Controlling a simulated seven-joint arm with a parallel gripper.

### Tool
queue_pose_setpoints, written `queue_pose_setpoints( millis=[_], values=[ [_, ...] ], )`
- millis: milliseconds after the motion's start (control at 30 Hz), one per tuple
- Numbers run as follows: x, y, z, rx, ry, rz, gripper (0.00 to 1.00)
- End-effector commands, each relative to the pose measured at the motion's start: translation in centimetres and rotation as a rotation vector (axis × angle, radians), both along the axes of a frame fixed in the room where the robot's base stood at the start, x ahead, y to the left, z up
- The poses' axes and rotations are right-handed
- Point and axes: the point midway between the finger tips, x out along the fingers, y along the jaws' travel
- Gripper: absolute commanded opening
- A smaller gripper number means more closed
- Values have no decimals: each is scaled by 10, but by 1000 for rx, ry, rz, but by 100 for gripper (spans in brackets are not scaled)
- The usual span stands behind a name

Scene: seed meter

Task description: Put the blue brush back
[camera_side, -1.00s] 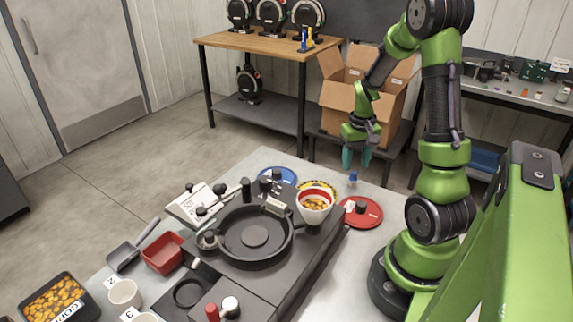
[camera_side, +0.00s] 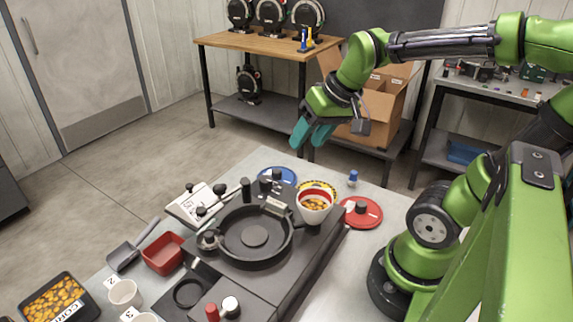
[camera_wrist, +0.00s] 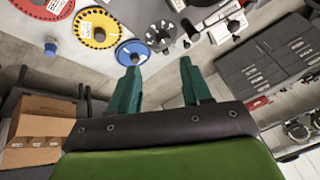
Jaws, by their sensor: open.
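The blue brush (camera_side: 353,178) is a small blue piece standing on the grey table near its far edge, behind the red disc. In the wrist view the brush (camera_wrist: 50,48) is at the upper left, outside the fingers. My gripper (camera_side: 311,135) is open and empty, in the air above and to the left of the brush, near the table's far edge. In the wrist view its two teal fingers (camera_wrist: 158,80) are spread apart with nothing between them.
A red disc (camera_side: 372,216), a yellow disc (camera_side: 331,188) and a blue disc (camera_side: 290,175) lie near the seed meter (camera_side: 226,240). A cardboard box (camera_side: 380,108) and wooden bench (camera_side: 255,42) are behind.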

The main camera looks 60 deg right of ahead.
Motion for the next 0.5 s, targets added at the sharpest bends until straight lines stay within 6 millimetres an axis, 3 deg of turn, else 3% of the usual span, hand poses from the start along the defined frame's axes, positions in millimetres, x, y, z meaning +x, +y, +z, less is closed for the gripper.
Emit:
queue_pose_setpoints(
  millis=[33,100,200,500],
  values=[
    [-8,23,6,11,-55,43,48],
    [-17,45,10,30,-105,75,48],
    [-26,63,12,52,-151,104,48],
    [-30,71,13,62,-171,115,48]
  ],
)
